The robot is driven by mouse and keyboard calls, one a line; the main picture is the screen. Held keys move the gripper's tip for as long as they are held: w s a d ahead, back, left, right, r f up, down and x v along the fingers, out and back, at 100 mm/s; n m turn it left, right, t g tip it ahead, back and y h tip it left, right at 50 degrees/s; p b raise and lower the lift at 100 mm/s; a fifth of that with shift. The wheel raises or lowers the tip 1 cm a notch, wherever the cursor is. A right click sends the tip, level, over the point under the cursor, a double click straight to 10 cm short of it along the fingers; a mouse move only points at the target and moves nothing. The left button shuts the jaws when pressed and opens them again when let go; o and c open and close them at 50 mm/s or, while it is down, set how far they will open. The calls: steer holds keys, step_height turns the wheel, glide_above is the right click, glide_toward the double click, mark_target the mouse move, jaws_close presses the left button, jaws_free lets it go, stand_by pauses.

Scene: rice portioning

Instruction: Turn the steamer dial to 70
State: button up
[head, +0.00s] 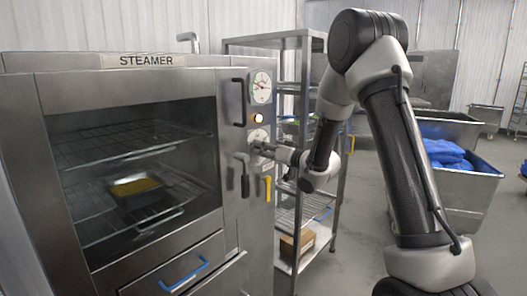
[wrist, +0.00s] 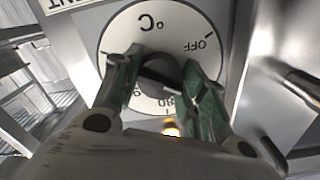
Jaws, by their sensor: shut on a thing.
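The steamer (head: 140,75) stands at the left with its door closed. Its round white dial (head: 257,136) is on the right front panel, partly hidden by my gripper (head: 264,148). In the wrist view the dial (wrist: 120,40) appears upside down, with "°C", "OFF" and partly covered numbers. My gripper (wrist: 160,72) is shut on the dark dial knob (wrist: 160,82), with a green-padded finger on each side. The fingers hide part of the scale. I cannot read the pointer's setting.
A round gauge (head: 261,87) and a lit lamp (head: 258,118) sit above the dial. A dark handle (head: 245,178) and a yellow lever (head: 267,189) are just below. A metal rack (head: 315,205) stands close at right, with a bin (head: 465,190) of blue bags beyond.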

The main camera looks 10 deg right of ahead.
steer(key=o, duration=1)
steer(key=shift+s+d, duration=0.1)
steer(key=v, duration=1.1)
steer(key=shift+s+d, duration=0.2)
steer(key=shift+s, duration=0.1)
steer(key=w+a+n, duration=0.1)
steer(key=w+a, duration=0.1)
steer(key=w, duration=0.1)
steer(key=w+a+n, duration=0.1)
steer(key=w+a, duration=0.1)
steer(key=w, duration=0.1)
steer(key=w+a+n, duration=0.1)
steer(key=w+a, duration=0.1)
steer(key=w, duration=0.1)
steer(key=shift+a+r+n, duration=0.1)
steer(key=shift+a+n, duration=0.2)
steer(key=shift+n, duration=0.1)
